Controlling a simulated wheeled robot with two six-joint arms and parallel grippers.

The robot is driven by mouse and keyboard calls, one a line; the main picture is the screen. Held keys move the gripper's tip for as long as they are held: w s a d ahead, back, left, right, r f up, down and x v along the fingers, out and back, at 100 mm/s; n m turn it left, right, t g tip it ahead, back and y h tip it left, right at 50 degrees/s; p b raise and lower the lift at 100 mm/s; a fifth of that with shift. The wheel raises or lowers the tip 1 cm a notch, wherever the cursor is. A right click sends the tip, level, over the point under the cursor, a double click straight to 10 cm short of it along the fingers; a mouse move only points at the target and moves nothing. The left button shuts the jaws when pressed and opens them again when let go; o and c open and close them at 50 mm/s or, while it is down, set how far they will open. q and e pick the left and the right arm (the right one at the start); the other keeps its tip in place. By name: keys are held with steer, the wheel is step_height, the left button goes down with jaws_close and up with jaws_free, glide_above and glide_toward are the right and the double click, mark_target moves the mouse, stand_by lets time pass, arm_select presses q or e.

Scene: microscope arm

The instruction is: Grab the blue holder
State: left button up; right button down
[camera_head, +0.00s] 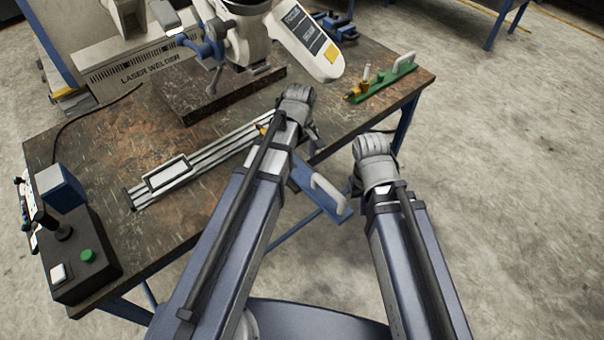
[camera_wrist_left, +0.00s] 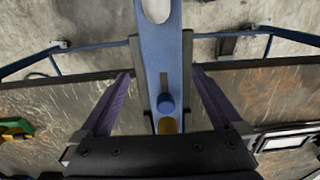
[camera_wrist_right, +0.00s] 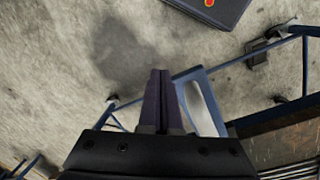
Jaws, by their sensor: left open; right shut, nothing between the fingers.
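The blue holder (camera_head: 304,178) is a flat blue bar with a pale loop handle, sticking out past the table's front edge in the head view. My left arm hides its inner end. In the left wrist view the blue bar (camera_wrist_left: 155,50) runs between the fingers of my left gripper (camera_wrist_left: 161,78), which are open with a gap on each side. The holder's handle end (camera_wrist_right: 203,107) also shows in the right wrist view, just right of my right gripper (camera_wrist_right: 161,76), which is shut and empty. In the head view my right gripper (camera_head: 352,187) is beside the handle, off the table.
A metal rail (camera_head: 215,150) lies on the worn table (camera_head: 110,165). A green holder (camera_head: 385,83) sits at the table's right end, and the laser welder (camera_head: 150,65) and microscope stand behind. A control box (camera_head: 80,262) is at front left. Open floor lies right of the table.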

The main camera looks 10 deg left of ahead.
mark_target(299, 170)
arm_select(q)
steer(key=f+b, duration=0.2)
steer(key=f, duration=0.1)
steer(key=f+b, duration=0.1)
steer(key=b, duration=0.1)
steer(key=shift+a+f, duration=0.3)
steer(key=shift+f, duration=0.05)
steer(key=shift+r, duration=0.1)
jaws_close()
stand_by(0.3)
